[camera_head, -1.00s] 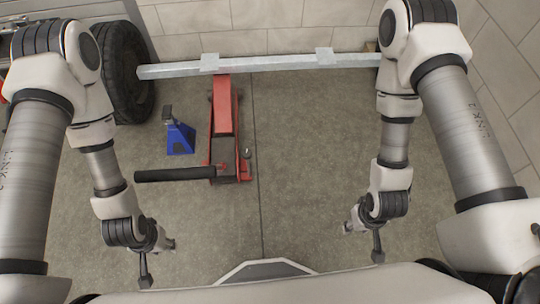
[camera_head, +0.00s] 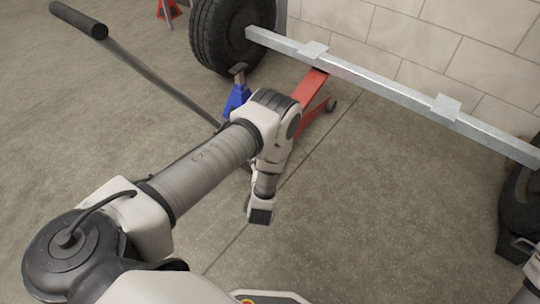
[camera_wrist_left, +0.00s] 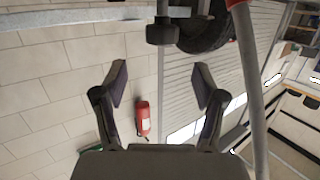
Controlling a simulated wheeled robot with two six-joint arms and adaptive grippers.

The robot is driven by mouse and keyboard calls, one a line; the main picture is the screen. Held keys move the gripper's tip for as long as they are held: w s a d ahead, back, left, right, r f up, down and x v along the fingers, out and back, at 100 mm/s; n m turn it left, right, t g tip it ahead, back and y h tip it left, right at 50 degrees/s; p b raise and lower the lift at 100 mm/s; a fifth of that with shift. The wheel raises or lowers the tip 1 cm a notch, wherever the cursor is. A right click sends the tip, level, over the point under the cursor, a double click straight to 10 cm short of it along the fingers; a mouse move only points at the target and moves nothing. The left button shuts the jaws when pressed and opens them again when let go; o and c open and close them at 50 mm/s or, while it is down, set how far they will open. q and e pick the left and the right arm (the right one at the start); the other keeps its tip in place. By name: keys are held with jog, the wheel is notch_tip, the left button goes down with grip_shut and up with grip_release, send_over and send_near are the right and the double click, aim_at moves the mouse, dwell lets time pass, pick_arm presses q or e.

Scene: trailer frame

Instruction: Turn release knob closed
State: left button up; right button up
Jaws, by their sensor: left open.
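The red floor jack (camera_head: 310,97) stands on the floor under the metal beam, partly hidden behind my left arm. In the left wrist view, a dark round knob on a short grey stem (camera_wrist_left: 162,32), which looks like the release knob, shows at top centre. My left gripper (camera_wrist_left: 160,78) is open and empty. The knob shows above the gap between its fingertips, and the fingers do not touch it. In the head view my left arm folds down beside the jack; its fingers and the knob are hidden there. My right gripper is out of view.
The long jack handle (camera_head: 150,75) slants to the upper left; a grey rod (camera_wrist_left: 252,95) runs close to the right finger. A blue jack stand (camera_head: 237,98), a tyre (camera_head: 228,35) and the beam (camera_head: 370,82) lie beyond. A fire extinguisher (camera_wrist_left: 142,118) is in the background.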

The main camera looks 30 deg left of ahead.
pick_arm(q)
jog(key=shift+n+t+y, duration=0.4)
jog(key=shift+t+y, duration=0.2)
jog(key=shift+y, duration=0.2)
jog(key=w+a+b, duration=0.1)
jog(key=w, duration=0.1)
jog(key=w+a+f+b, duration=0.1)
jog(key=w+b, duration=0.1)
jog(key=w+a+f+b, duration=0.1)
jog(key=w+a, duration=0.1)
jog(key=w, duration=0.1)
jog(key=shift+f, duration=0.1)
jog(key=shift+w+a+b, duration=0.3)
jog(key=shift+w+b, duration=0.1)
jog(key=shift+w, duration=0.05)
jog(key=shift+r, duration=0.2)
jog(key=c, duration=1.2)
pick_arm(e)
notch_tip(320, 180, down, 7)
